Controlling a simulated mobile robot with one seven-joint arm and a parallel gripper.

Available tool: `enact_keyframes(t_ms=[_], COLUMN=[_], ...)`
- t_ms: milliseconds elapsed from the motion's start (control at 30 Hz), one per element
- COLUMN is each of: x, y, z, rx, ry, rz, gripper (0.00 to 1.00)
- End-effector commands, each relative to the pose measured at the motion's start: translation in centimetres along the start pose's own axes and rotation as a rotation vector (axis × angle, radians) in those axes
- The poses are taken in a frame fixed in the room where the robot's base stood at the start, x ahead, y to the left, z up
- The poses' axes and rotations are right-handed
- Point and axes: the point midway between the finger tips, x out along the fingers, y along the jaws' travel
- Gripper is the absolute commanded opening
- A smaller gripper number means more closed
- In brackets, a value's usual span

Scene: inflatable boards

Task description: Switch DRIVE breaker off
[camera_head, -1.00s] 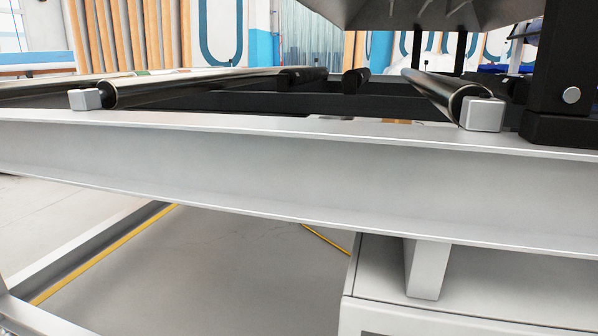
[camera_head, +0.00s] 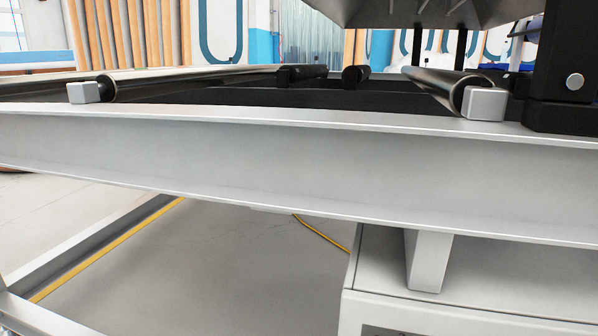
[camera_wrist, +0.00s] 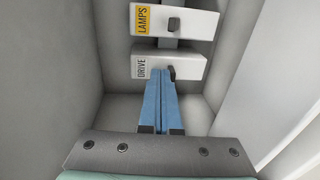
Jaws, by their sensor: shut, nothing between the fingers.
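In the wrist view, the DRIVE breaker (camera_wrist: 190,64) is a white block with a grey label reading DRIVE and a small dark toggle (camera_wrist: 172,73) on its face. My gripper (camera_wrist: 162,84) is shut and empty. Its two blue fingers point up the picture at the DRIVE breaker, with their tips right by the toggle, slightly to its left. I cannot tell whether the tips touch the toggle or the block. The toggle's lower part is close to the fingers and hard to read. My gripper is not in the head view.
The LAMPS breaker (camera_wrist: 195,22), with a yellow label and dark toggle, sits just above DRIVE. Grey enclosure walls (camera_wrist: 62,60) stand close on both sides. In the head view, a long grey beam (camera_head: 270,160) crosses above a white cabinet (camera_head: 460,312).

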Motion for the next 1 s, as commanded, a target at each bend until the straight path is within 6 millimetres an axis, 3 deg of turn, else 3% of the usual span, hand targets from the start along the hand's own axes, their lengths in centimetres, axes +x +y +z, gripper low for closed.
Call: enact_keyframes(t_ms=[267, 1000], x=[-0.1, -2.8], y=[-0.2, 0.6], z=[0.0, 0.0], rx=[0.000, 0.000], ry=[0.000, 0.000], rz=[-0.001, 0.000], gripper=[0.00, 0.00])
